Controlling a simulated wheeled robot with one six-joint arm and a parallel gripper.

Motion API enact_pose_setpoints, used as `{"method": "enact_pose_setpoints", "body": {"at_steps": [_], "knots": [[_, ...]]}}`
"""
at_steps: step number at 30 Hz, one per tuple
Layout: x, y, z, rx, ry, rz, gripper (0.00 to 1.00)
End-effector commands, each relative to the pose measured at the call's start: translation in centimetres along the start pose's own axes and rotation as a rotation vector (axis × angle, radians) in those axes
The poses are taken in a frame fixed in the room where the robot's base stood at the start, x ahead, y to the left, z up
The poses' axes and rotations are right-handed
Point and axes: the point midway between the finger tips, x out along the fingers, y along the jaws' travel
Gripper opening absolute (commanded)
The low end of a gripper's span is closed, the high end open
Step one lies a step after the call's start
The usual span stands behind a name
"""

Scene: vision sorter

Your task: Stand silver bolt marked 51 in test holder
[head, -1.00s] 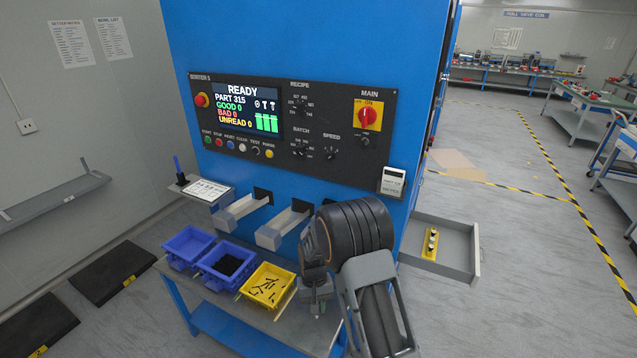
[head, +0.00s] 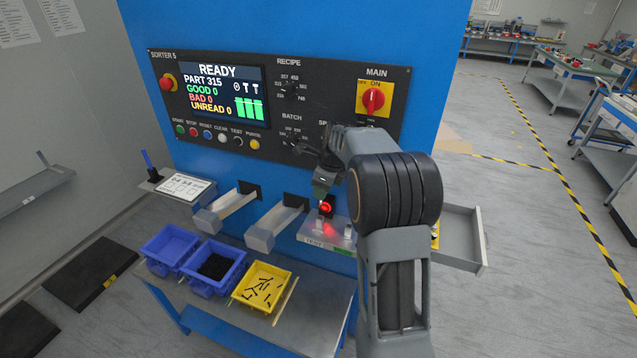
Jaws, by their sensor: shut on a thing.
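The test holder (head: 313,240) is a pale ledge with a TEST label on the front of the blue machine, right of the two chutes. A red light glows just above it and tints its top. My gripper (head: 321,196) is at the holder, in front of the machine, pointing down just above the ledge. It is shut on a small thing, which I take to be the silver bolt. The bolt is too small and too hidden to make out, and no number 51 can be read. I cannot tell whether it touches the holder.
Two blue bins (head: 171,246) and a yellow bin (head: 262,283) with several dark bolts stand on the bench (head: 315,300). Two chutes (head: 278,228) stick out left of the holder. An open drawer (head: 462,240) is at right, partly behind my arm. The screen (head: 222,90) reads READY.

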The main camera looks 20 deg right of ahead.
Motion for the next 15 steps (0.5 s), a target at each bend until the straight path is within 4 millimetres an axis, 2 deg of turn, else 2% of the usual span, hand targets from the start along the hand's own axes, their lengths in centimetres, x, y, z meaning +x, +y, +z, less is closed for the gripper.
{"method": "enact_pose_setpoints", "body": {"at_steps": [1,5,15], "knots": [[-0.6,-0.2,0.2,0.011,-0.007,-0.016,0.03],[-0.5,-0.3,0.3,0.028,-0.008,-0.022,0.03],[2.4,-0.2,-0.4,0.028,-0.006,-0.017,0.03]]}}
